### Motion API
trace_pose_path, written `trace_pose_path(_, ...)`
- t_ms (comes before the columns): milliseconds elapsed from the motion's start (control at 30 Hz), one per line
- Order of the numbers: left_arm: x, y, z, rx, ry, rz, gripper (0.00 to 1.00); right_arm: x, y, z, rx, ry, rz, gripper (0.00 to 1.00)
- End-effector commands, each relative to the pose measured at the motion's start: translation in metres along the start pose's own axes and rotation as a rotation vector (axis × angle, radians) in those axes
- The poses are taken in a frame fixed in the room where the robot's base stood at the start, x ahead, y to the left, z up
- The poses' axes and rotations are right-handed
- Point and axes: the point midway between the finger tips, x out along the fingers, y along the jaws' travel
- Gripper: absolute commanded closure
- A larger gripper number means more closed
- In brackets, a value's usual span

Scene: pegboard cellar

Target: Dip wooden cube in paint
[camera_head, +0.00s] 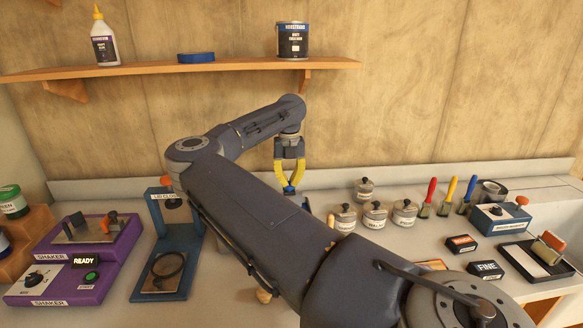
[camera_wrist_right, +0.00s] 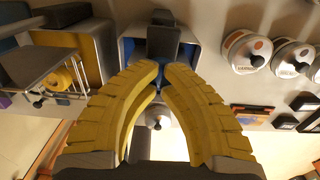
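My right gripper (camera_head: 289,187) has yellow fingers and hangs over the far middle of the bench, pointing down. In the right wrist view its fingertips (camera_wrist_right: 162,68) are nearly together, with something blue and dark around the small gap. I cannot tell whether they grip it. Several small lidded pots stand right of the gripper, among them a front one (camera_head: 375,215) and one behind (camera_head: 364,189). Two lidded pots with coloured dots show in the right wrist view (camera_wrist_right: 246,50). I cannot make out a wooden cube. My left gripper is not in view.
My right arm covers much of the bench's middle. Left are a purple shaker (camera_head: 90,245) reading READY and a blue stand (camera_head: 160,290). Right are upright coloured-handled tools (camera_head: 447,195), small dark boxes (camera_head: 485,270) and a roller tray (camera_head: 540,262). A shelf (camera_head: 150,68) hangs above.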

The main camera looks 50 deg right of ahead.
Motion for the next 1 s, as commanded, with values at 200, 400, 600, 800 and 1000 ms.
trace_pose_path(200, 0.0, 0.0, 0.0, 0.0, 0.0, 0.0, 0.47, 0.008, 0.0, -0.001, 0.0, 0.002, 0.0, 1.0)
trace_pose_path(400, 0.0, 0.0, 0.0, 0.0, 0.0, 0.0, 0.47, 0.013, 0.0, -0.001, 0.0, 0.003, -0.001, 1.0)
trace_pose_path(600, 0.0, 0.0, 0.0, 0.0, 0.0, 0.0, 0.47, 0.015, 0.0, -0.001, 0.0, 0.002, -0.001, 1.0)
trace_pose_path(800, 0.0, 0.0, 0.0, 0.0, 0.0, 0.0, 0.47, 0.015, 0.0, -0.001, 0.0, 0.002, -0.001, 1.0)
trace_pose_path(1000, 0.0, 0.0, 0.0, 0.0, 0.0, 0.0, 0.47, 0.015, 0.0, -0.001, 0.0, 0.002, -0.001, 1.0)
